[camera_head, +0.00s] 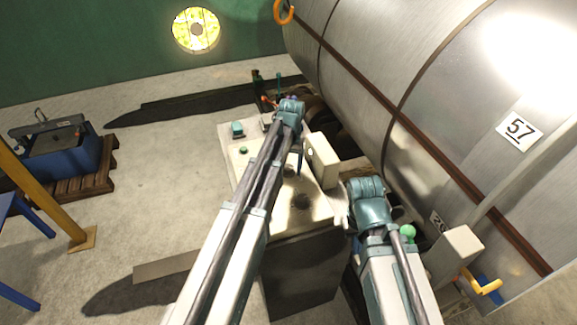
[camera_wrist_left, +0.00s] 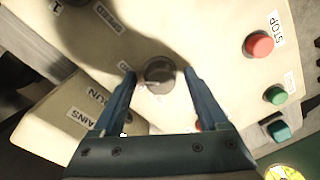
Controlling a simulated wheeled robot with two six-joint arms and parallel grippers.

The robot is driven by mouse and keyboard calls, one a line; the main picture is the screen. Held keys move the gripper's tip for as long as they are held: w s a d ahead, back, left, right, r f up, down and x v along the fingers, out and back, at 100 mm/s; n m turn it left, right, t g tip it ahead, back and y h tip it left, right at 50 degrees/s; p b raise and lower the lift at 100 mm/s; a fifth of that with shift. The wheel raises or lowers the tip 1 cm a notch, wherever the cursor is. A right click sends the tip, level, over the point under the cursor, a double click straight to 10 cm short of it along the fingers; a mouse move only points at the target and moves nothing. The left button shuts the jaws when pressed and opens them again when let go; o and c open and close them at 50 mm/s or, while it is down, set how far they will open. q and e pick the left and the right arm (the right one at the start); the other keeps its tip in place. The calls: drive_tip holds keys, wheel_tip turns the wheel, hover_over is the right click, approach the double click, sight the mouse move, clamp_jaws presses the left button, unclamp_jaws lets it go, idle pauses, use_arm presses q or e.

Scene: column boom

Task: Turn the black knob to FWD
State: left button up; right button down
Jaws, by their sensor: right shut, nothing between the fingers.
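The black knob (camera_wrist_left: 159,75) is round and sits on the cream control panel in the left wrist view. My left gripper (camera_wrist_left: 159,74) is open, with one finger on each side of the knob and a small gap showing on both sides. The knob's pointer direction and the FWD label cannot be read. In the head view my left arm reaches over the panel (camera_head: 243,165), its gripper (camera_head: 299,160) pointing down and hiding the knob. My right arm's teal wrist (camera_head: 368,195) is at the panel's right side; its fingers are hard to make out, with nothing seen held.
A pale raised box (camera_head: 322,160) rises beside my left gripper. The large metal drum (camera_head: 400,80) is close on the right.

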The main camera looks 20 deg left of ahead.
sight(290, 167)
use_arm(q)
drive_tip(key=shift+r, duration=0.15)
wheel_tip(290, 167, up, 14)
drive_tip(key=p, duration=1.3)
drive_tip(key=shift+d+f+p, duration=0.25)
drive_tip(key=shift+p, duration=0.15)
drive_tip(key=s+d+f+m+b, duration=0.1)
drive_tip(key=s+d, duration=0.3)
drive_tip(key=s, duration=0.4)
drive_tip(key=s+d+f+m+b, duration=0.1)
drive_tip(key=s+d+f+b, duration=0.3)
drive_tip(key=s, duration=0.4)
drive_tip(key=s+d+f+m+b, duration=0.1)
drive_tip(key=s+d+f+b, duration=0.2)
drive_tip(key=s, duration=0.5)
drive_tip(key=shift+d+m+y, duration=0.3)
drive_tip(key=shift+d+y, duration=0.1)
drive_tip(key=shift+d, duration=0.45)
drive_tip(key=shift+c, duration=0.3)
